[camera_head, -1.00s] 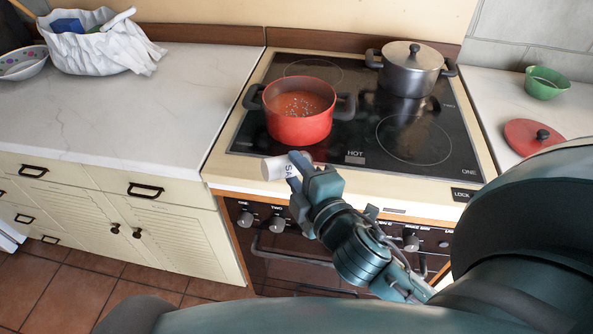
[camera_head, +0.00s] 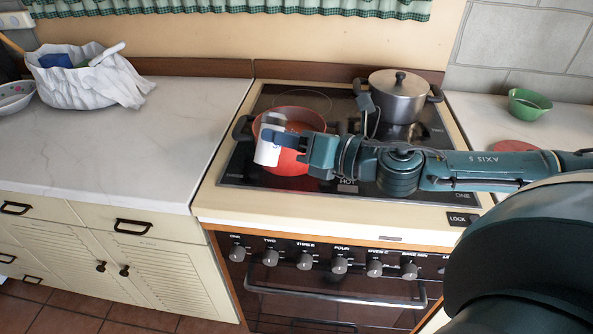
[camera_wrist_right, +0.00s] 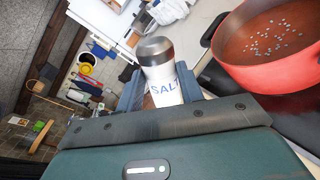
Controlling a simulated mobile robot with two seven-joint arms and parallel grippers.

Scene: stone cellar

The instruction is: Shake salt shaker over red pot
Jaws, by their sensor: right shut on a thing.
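The white salt shaker (camera_head: 267,152) with a grey metal top is held in my right gripper (camera_head: 288,143), whose fingers are shut on its sides. In the head view it looks nearly upright, in front of the red pot (camera_head: 291,166) and hiding part of it. In the right wrist view the shaker (camera_wrist_right: 160,75) shows the word SALT between the fingers. There the red pot (camera_wrist_right: 262,70) is beside it at the right, holding red-brown liquid with pale specks. My left gripper is not in view.
A grey lidded pot (camera_head: 398,98) stands at the back right of the black stovetop (camera_head: 240,170). A green bowl (camera_head: 529,103) and a red lid (camera_head: 517,146) are on the right counter. A white bag (camera_head: 90,80) is on the left counter, whose front is clear.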

